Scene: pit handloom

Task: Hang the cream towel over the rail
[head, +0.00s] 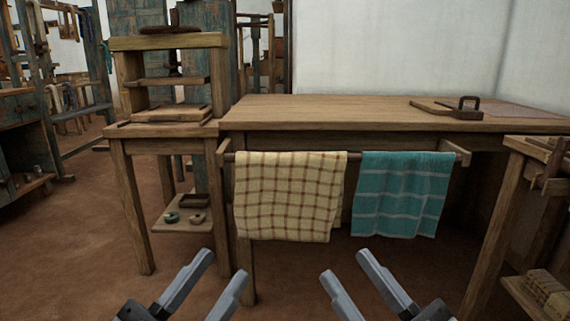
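A cream towel (288,195) with a brown check hangs over the left part of a wooden rail (353,155) on the front of the table. A teal towel (402,195) with pale stripes hangs on the same rail to its right. My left gripper (222,271) is open and empty, low in front of the table and below the cream towel. My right gripper (345,276) is open and empty, low and to the right, below the gap between the towels. Neither gripper touches a towel.
The wooden table (340,108) has a mostly clear top, with a board and a dark-handled tool (466,107) at the right. A wooden press (168,75) stands on a small stand at the left. Another wooden bench (540,150) stands at the right edge.

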